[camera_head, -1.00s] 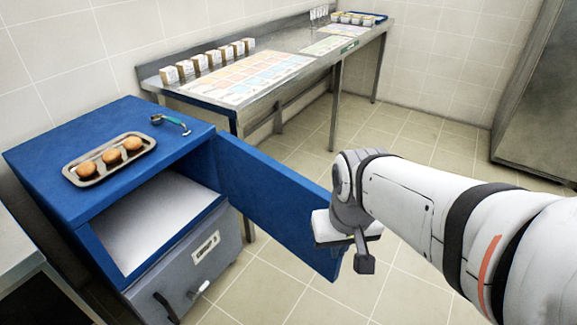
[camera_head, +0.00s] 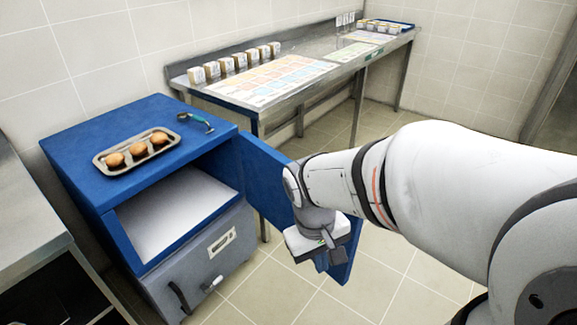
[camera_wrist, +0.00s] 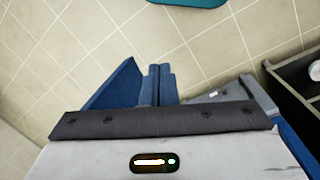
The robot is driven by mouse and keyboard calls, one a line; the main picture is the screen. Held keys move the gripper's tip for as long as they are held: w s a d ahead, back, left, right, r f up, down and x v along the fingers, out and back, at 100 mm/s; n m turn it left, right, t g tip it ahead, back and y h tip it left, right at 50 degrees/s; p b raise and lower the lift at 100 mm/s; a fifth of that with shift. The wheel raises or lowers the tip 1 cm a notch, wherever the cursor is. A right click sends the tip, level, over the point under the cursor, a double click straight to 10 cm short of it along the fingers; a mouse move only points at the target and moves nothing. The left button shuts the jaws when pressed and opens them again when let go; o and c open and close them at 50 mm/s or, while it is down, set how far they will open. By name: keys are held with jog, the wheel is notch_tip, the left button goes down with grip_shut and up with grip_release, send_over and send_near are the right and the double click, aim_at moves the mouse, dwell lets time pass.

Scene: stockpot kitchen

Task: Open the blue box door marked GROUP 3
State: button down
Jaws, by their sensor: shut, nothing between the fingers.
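The blue box (camera_head: 75,172) stands at the left, and its upper compartment (camera_head: 175,215) is open to view with a pale, empty floor. Its blue door (camera_head: 262,180) is swung wide out to the right. No GROUP 3 marking is readable on it. My gripper (camera_head: 320,258) is near the door's free end and hides part of it; whether they touch I cannot tell. In the wrist view, the gripper's fingers (camera_wrist: 160,85) are together and empty, with the blue door (camera_wrist: 118,88) just to their left.
A tray (camera_head: 138,152) with three buns and a green-handled utensil (camera_head: 197,121) lie on the box. A grey drawer (camera_head: 205,262) with an unreadable label is below the compartment. A steel table (camera_head: 330,70) with small boxes stands behind.

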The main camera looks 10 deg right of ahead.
jog(key=w+a+f+n+t+h+p, duration=0.1)
jog(key=w+f+n+t+h+p, duration=0.25)
jog(key=f+n+h, duration=0.6)
jog(key=w+a+f+n+t+h+p, duration=0.15)
jog(key=w+f+n+t+h, duration=0.45)
jog(key=n, duration=0.6)
jog(key=w+d+f+y+p, duration=0.1)
jog(key=w+d, duration=0.3)
jog(key=d, duration=0.9)
jog(key=shift+f+p, duration=0.2)
jog(key=shift+p, duration=0.25)
jog(key=shift+w+g, duration=0.1)
jog(key=shift+g, duration=0.15)
